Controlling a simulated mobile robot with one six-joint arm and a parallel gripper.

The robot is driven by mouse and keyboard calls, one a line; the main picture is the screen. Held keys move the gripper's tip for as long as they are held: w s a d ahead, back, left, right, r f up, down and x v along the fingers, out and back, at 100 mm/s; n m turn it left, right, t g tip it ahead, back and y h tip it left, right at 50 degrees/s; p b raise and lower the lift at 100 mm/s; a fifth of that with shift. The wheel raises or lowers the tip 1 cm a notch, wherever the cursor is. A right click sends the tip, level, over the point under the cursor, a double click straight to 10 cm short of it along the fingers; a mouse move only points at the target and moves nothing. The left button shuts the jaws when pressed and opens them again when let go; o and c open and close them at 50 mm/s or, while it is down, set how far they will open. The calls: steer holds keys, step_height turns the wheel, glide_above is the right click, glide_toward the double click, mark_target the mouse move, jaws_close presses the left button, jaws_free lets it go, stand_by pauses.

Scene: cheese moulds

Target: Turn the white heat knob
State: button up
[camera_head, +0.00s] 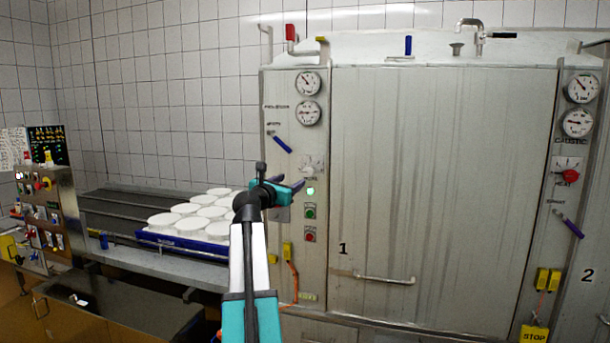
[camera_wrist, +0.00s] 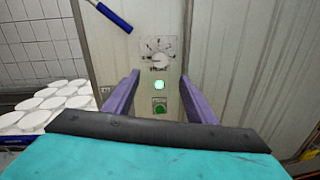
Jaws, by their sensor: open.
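The white heat knob (camera_wrist: 158,58) sits on a pale dial plate on the steel panel, above a lit green lamp (camera_wrist: 159,85). In the head view the knob (camera_head: 308,170) shows just above my gripper (camera_head: 297,186). In the wrist view my gripper (camera_wrist: 160,90) is open, with its two purple fingers apart and nothing between them. The knob appears above and beyond the fingertips, apart from them. The exact gap to the panel is hard to tell.
Below the lamp are a green button (camera_head: 310,211) and a red button (camera_head: 309,234). A blue-handled lever (camera_head: 281,143) is above left of the knob. White moulds in a blue tray (camera_head: 190,246) stand left. A large steel door (camera_head: 430,200) is right.

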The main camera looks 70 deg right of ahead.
mark_target(307, 172)
steer(key=shift+s+d+p, duration=0.15)
steer(key=shift+d+p, duration=0.8)
steer(key=shift+d, duration=2.45)
steer(key=shift+s+d+p, duration=0.1)
steer(key=shift+d+p, duration=0.85)
steer(key=shift+d, duration=2.45)
steer(key=c, duration=0.8)
steer(key=shift+s+a, duration=0.1)
steer(key=shift+a, duration=0.3)
steer(key=shift+c, duration=1.2)
steer(key=shift+d+f, duration=0.1)
steer(key=shift+d, duration=0.25)
